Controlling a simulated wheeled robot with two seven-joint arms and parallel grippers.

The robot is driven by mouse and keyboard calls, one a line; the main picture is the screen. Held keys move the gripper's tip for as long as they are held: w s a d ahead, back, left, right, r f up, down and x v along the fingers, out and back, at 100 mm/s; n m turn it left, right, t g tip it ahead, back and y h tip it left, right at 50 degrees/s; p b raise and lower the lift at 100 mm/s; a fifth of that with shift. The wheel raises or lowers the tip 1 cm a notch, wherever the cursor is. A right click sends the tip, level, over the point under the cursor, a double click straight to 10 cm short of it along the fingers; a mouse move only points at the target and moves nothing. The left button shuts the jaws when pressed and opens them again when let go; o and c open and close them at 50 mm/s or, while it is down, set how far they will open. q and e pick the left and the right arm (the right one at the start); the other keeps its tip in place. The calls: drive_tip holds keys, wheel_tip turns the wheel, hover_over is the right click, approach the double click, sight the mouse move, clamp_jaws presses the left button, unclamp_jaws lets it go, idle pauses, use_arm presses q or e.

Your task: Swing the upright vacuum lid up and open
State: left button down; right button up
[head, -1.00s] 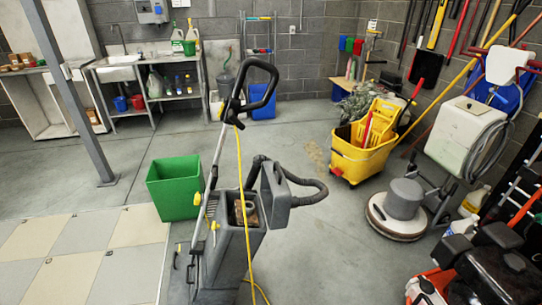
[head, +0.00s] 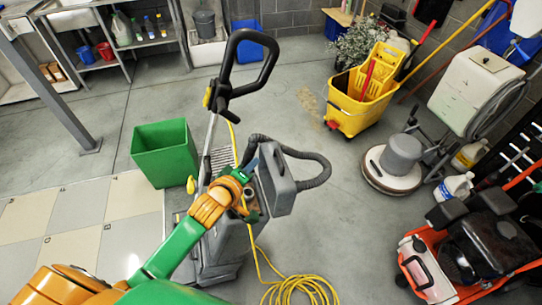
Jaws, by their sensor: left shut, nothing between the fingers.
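The upright vacuum (head: 218,245) stands on the floor in the middle of the head view, with its black loop handle (head: 268,75) rising at the back. Its dark grey lid (head: 278,178) stands raised, roughly upright, on the right side of the body, beside the top opening. My left arm comes in from the lower left. Its gripper (head: 250,172) is at the top of the vacuum, just left of the lid, shut and empty. Whether it touches the lid I cannot tell. The gripper and wrist hide part of the opening. My right gripper is not in view.
A black hose (head: 318,160) loops right of the lid. A yellow cord (head: 300,286) lies coiled on the floor in front. A green bin (head: 165,153) stands to the left, a yellow mop bucket (head: 358,103) and a floor polisher (head: 393,160) to the right.

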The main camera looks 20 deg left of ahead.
sight(279, 175)
use_arm(q)
drive_tip(key=w+d+f, duration=0.1)
drive_tip(key=w, duration=0.1)
drive_tip(key=w+f, duration=0.2)
drive_tip(key=w+d+f+b, duration=0.1)
drive_tip(key=w+f, duration=0.1)
drive_tip(key=w, duration=0.1)
drive_tip(key=shift+w+d, duration=0.1)
drive_tip(key=shift+d, duration=0.2)
drive_tip(key=shift+w+f, duration=0.1)
drive_tip(key=shift+f, duration=0.05)
